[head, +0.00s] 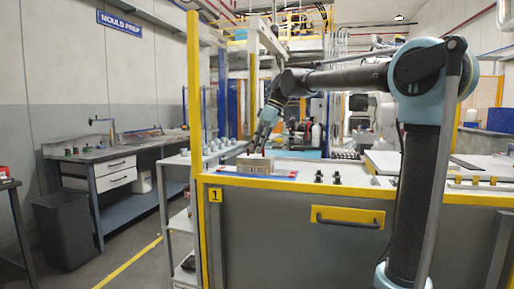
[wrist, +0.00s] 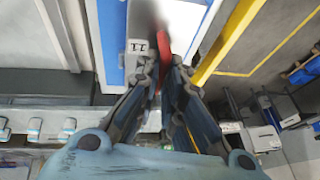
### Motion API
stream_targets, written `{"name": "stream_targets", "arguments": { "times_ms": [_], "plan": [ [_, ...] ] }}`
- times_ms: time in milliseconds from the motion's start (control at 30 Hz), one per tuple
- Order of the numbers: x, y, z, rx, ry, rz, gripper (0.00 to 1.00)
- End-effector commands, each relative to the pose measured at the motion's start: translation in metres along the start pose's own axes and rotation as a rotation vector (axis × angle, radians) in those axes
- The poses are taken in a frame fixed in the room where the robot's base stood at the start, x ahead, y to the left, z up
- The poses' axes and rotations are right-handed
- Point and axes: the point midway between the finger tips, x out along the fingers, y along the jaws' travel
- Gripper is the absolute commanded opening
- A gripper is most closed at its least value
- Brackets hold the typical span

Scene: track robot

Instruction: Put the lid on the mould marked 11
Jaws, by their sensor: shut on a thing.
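My gripper (head: 257,151) points down over a pale block-shaped mould (head: 255,164) at the left end of the yellow-edged bench. In the wrist view my gripper (wrist: 162,72) has its fingers close together, shut on what seems to be the lid; the fingers hide most of it. A white label marked 11 (wrist: 137,46) lies just left of the fingertips, on a grey surface. I cannot tell whether the lid touches the mould.
Small grey items (head: 222,144) stand on a side shelf to the left. Dark clamps (head: 319,177) and a white panel (head: 383,162) lie to the right on the bench.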

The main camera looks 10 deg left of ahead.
Motion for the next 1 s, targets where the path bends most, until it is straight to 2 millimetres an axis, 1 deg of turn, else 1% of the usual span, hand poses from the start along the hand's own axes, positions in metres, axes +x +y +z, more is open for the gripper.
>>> {"name": "stream_targets", "arguments": {
  "times_ms": [33, 67, 100, 133, 433, 567, 667, 733, 1000],
  "plan": [
    [0.0, 0.0, 0.0, 0.0, 0.0, 0.0, 0.13],
    [0.0, 0.0, 0.0, 0.0, 0.0, 0.0, 0.2],
    [0.0, 0.0, 0.0, 0.0, 0.0, 0.0, 0.29],
    [0.0, 0.0, 0.0, 0.0, 0.0, 0.0, 0.32],
    [0.0, 0.0, 0.0, 0.0, 0.0, 0.0, 0.32],
    [-0.006, 0.001, 0.0, 0.001, 0.0, 0.0, 0.32],
    [-0.018, 0.001, 0.0, 0.001, 0.0, 0.001, 0.32],
    [-0.029, 0.001, 0.0, 0.002, 0.0, 0.0, 0.32],
    [-0.082, 0.002, 0.0, 0.003, 0.0, -0.001, 0.32]
  ]
}}
